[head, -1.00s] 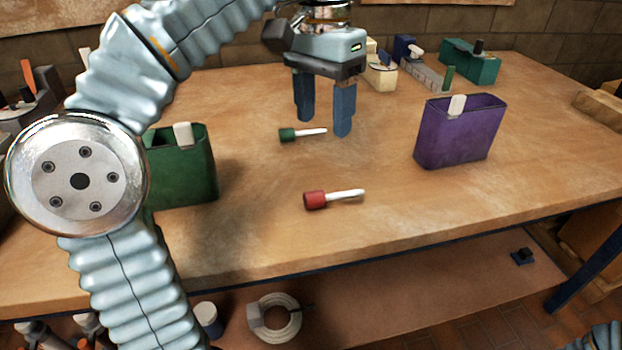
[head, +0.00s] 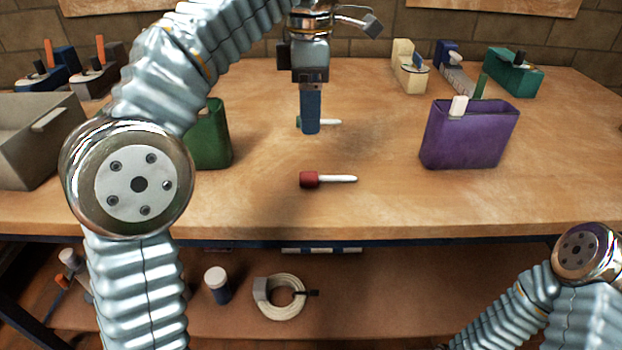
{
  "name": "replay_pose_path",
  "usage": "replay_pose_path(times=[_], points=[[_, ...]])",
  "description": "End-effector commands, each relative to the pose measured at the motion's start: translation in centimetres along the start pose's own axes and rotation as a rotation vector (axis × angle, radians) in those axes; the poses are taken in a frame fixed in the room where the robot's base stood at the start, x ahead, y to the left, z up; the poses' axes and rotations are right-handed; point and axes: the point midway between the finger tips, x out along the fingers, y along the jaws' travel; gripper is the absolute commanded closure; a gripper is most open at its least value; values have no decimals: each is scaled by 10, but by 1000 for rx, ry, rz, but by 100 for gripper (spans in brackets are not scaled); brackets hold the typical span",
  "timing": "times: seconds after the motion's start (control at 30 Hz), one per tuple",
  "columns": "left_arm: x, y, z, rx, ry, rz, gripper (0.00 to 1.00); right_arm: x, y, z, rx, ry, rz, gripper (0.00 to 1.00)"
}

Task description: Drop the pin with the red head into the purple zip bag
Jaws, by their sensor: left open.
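The pin with the red head (head: 310,180) lies flat on the table, its white shaft pointing right. The purple zip bag (head: 466,137) stands upright and open-topped to its right, with a white tab on its rim. My left gripper (head: 311,131) points down above the table, behind the red-headed pin in the picture. It is seen edge-on, one finger covering the other, empty and apart from the red pin. A second pin (head: 331,122) lies behind that finger, its head mostly hidden. My right arm shows at the lower right; its gripper is out of view.
A green bag (head: 213,135) stands at left, partly behind my left arm. A grey bin (head: 35,140) is at the far left. Several tools and blocks, including a teal box (head: 513,72), line the back. The table between the red pin and purple bag is clear.

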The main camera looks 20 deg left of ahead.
Motion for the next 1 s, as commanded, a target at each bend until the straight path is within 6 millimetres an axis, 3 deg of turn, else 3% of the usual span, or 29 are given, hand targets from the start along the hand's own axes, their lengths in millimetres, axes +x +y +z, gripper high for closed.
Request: replay_pose_path(times=[0.17,0.3,0.4,0.57,0.83,1.0], points=[[12,-2,0,4,0,8,41,0,0,0,0,0,0,49],[48,-3,0,4,3,8,41,10,4,0,1,1,1,49],[62,-2,0,5,1,10,41,14,6,0,2,1,1,49],[72,-2,1,6,0,10,41,16,7,0,2,2,2,49],[113,-6,6,6,1,9,41,25,11,0,4,3,3,49],[122,-6,6,5,-1,11,41,25,11,0,4,3,3,49]])
